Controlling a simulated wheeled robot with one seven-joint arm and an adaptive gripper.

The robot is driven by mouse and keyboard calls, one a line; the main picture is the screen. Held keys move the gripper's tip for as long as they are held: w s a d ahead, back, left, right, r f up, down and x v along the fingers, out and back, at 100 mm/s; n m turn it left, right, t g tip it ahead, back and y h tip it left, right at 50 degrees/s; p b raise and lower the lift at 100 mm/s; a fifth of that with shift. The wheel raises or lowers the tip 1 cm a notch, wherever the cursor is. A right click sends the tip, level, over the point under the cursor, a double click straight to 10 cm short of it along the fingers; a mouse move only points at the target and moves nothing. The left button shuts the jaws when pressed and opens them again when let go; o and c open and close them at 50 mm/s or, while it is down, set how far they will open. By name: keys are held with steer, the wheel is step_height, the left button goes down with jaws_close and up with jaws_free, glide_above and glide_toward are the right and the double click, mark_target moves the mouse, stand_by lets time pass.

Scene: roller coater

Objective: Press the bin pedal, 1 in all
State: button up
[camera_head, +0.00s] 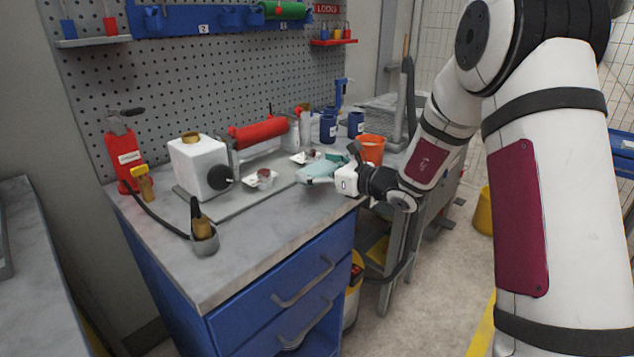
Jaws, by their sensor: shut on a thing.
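A yellow bin (351,303), red near its top, stands on the floor at the right side of the blue drawer cabinet. The cabinet hides much of it, and I cannot make out a pedal. My gripper (338,172) is above the right part of the bench top, higher than the bin and apart from it. It is shut on a pale teal thing (316,170), perhaps a cloth, that sticks out to its left. The fingertips are small and partly hidden.
The grey bench top (262,237) carries a white machine (199,167) with a red roller (258,132), a red bottle (124,158), blue cups and an orange cup (371,149). Drawer handles (303,287) stick out in front. A yellow bucket (484,212) stands farther right.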

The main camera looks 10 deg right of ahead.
mark_target(317, 190)
steer(key=shift+w+a+f+b, duration=0.1)
steer(key=shift+f+b, duration=0.05)
steer(key=shift+f, duration=0.75)
steer(key=shift+w+f+b, duration=0.1)
steer(key=shift+f+b, duration=0.05)
steer(key=shift+f, duration=0.75)
steer(key=shift+f, duration=0.2)
steer(key=o, duration=1.1)
steer(key=shift+o, duration=0.4)
steer(key=shift+r, duration=0.1)
